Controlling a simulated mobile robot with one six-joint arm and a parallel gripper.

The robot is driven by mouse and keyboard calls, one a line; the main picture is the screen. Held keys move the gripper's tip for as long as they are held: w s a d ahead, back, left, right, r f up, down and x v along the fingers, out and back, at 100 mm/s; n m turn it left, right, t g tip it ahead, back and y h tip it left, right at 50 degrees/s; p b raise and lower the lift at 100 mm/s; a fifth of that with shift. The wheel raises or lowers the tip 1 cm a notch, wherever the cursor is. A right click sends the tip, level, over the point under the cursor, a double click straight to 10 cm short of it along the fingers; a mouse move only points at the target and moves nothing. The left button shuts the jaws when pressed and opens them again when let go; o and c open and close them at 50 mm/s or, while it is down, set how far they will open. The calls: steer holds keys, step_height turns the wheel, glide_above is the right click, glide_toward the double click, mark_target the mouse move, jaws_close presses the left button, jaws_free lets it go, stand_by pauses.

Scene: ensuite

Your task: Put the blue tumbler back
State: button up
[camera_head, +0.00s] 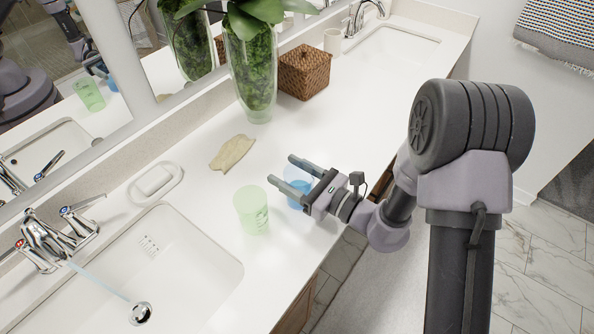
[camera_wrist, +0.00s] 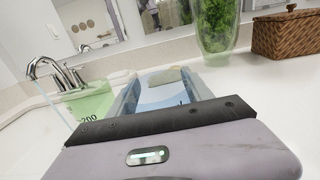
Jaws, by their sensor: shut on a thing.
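The blue tumbler (camera_head: 297,188) is between the fingers of my gripper (camera_head: 282,169), over the white counter just right of the green cup. My gripper is shut on it, and the fingers hide part of its sides. In the wrist view the translucent blue tumbler (camera_wrist: 165,94) fills the space between the fingers. I cannot tell whether its base touches the counter.
A green cup (camera_head: 251,210) stands close left of my gripper. Water runs into the near sink (camera_head: 190,260). The counter (camera_head: 350,120) toward the far sink is clear.

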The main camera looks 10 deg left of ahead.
steer(key=shift+w+d, duration=0.2)
steer(key=shift+d, duration=0.05)
steer(key=shift+s+a, duration=0.3)
steer(key=shift+a, duration=0.05)
steer(key=shift+f, duration=0.2)
steer(key=o, duration=1.4)
steer(key=shift+w, duration=0.1)
steer(key=shift+d+r, duration=0.1)
